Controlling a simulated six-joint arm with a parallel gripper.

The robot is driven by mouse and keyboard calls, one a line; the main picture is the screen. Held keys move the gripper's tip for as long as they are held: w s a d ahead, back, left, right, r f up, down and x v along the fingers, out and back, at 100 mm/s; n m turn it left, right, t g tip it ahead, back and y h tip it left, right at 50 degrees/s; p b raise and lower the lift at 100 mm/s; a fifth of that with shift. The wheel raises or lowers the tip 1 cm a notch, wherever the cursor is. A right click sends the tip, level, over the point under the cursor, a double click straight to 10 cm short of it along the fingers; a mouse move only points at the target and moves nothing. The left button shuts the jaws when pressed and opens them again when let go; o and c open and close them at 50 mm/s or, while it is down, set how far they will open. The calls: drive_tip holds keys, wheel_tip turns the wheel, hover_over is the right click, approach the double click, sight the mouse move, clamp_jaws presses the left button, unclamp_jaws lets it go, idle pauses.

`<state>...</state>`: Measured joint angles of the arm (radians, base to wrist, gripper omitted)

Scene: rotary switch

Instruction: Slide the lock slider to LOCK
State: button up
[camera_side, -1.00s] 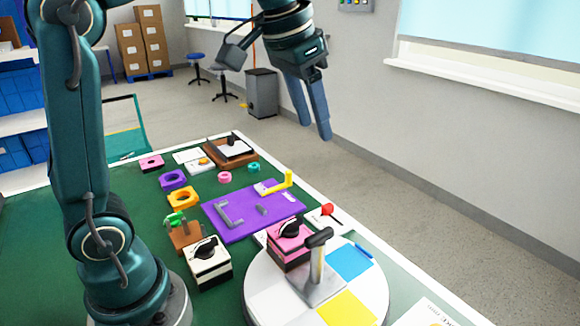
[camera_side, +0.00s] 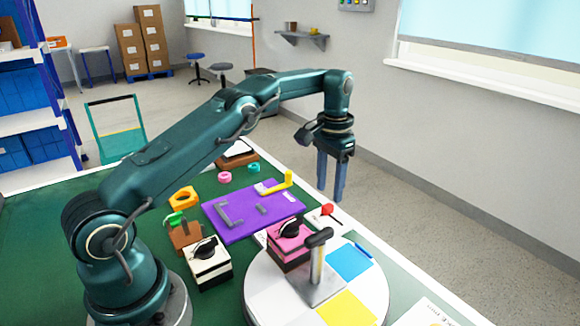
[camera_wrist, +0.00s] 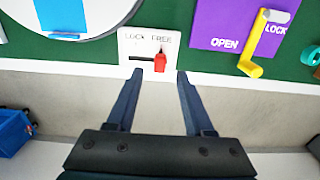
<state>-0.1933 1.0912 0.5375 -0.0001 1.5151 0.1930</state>
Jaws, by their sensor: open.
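The lock slider has a red knob (camera_side: 327,209) on a small white plate (camera_side: 316,220) at the table's far right edge. In the wrist view my gripper's fingertips (camera_wrist: 160,73) flank the knob's line in the picture, apart from the knob; the exact height gap cannot be told.
A purple panel (camera_side: 233,226) with a yellow handle (camera_side: 286,179) lies beside the plate. A pink box with a black knob (camera_side: 290,233) and a round white turntable (camera_side: 262,290) with an upright lever (camera_side: 318,256) stand nearer the camera.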

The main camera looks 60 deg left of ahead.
sight(328, 205)
drive_tip(key=shift+f, duration=2.2)
clamp_jaws()
drive_tip(key=shift+r, duration=0.1)
